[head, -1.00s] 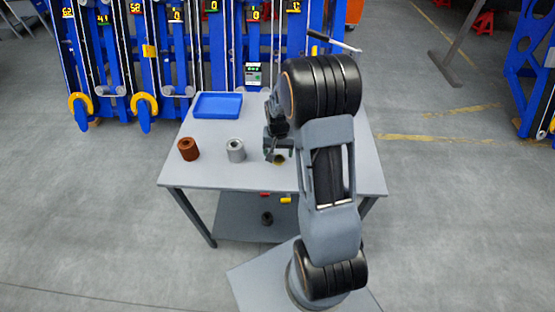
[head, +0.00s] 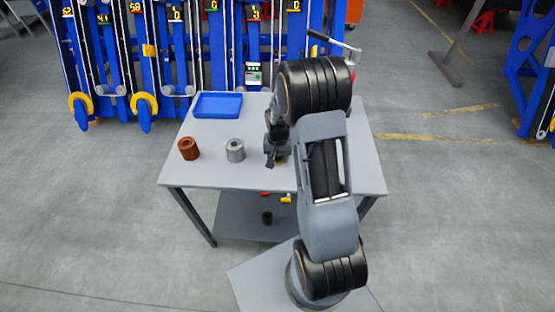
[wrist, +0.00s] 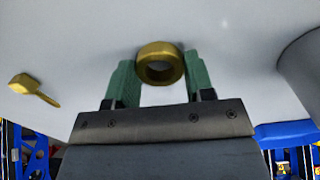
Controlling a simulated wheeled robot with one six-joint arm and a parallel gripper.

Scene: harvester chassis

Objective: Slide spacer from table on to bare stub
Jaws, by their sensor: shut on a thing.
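A brass ring-shaped spacer (wrist: 160,63) sits between the green fingertips of my gripper (wrist: 160,72) in the wrist view, with its hole facing the camera. My gripper is shut on it. In the head view my gripper (head: 276,152) is low over the middle of the grey table (head: 225,175), and the spacer is hidden there by the gripper and arm. I cannot tell whether the spacer still touches the table. Blue frames (head: 215,55) with rollers and yellow wheels stand behind the table; I cannot pick out the bare stub among them.
A brown cylinder (head: 188,148) and a grey cylinder (head: 235,150) stand left of my gripper. A blue tray (head: 218,105) lies at the table's back left. A brass bolt (wrist: 32,90) shows at the left of the wrist view. A dark ring (head: 267,217) lies on the lower shelf.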

